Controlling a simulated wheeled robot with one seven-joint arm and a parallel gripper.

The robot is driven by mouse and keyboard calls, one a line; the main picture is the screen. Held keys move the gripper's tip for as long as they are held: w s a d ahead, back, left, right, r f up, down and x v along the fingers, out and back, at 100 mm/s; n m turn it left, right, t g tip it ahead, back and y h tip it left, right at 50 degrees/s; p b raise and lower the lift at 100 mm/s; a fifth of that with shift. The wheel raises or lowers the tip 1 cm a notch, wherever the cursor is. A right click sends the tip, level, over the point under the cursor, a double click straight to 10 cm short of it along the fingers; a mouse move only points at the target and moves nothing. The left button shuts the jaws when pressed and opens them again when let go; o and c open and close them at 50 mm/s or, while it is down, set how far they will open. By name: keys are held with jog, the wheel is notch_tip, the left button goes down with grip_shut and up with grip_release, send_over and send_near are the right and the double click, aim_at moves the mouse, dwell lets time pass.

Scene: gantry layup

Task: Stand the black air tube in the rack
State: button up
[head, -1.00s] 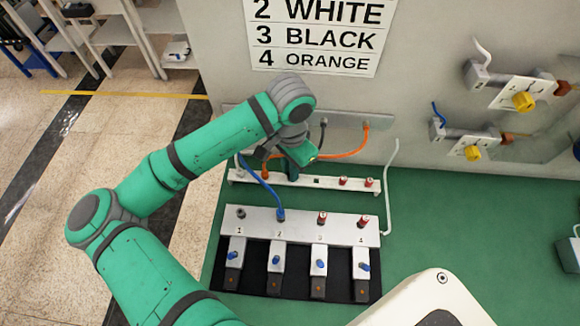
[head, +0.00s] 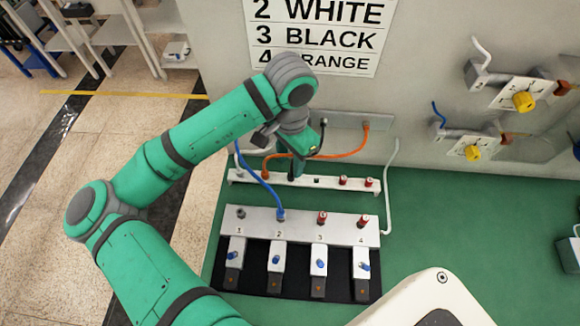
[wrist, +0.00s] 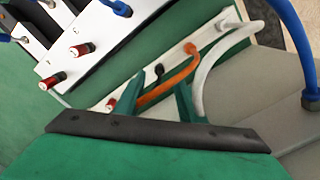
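The rack is a long white strip (head: 330,182) on the green bench, below the wall sign. The black air tube (head: 322,134) hangs from the wall plate and passes behind my gripper. Its dark end (head: 291,172) stands upright in the rack, between the orange tube's end and an empty hole; it also shows in the wrist view (wrist: 158,70). My gripper (head: 297,163) is just above it, fingers pointing down. In the wrist view the two green fingers (wrist: 161,88) are apart, with the black end visible beyond the gap. Part of the tube is hidden.
The orange tube (head: 345,155) and white tube (wrist: 205,75) end in the rack beside the black one. A blue tube (head: 262,187) runs to port 2 of the numbered block (head: 300,226). Open bench (head: 440,225) lies right.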

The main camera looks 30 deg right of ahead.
notch_tip(320, 180, up, 6)
dwell(0.4)
dwell(0.4)
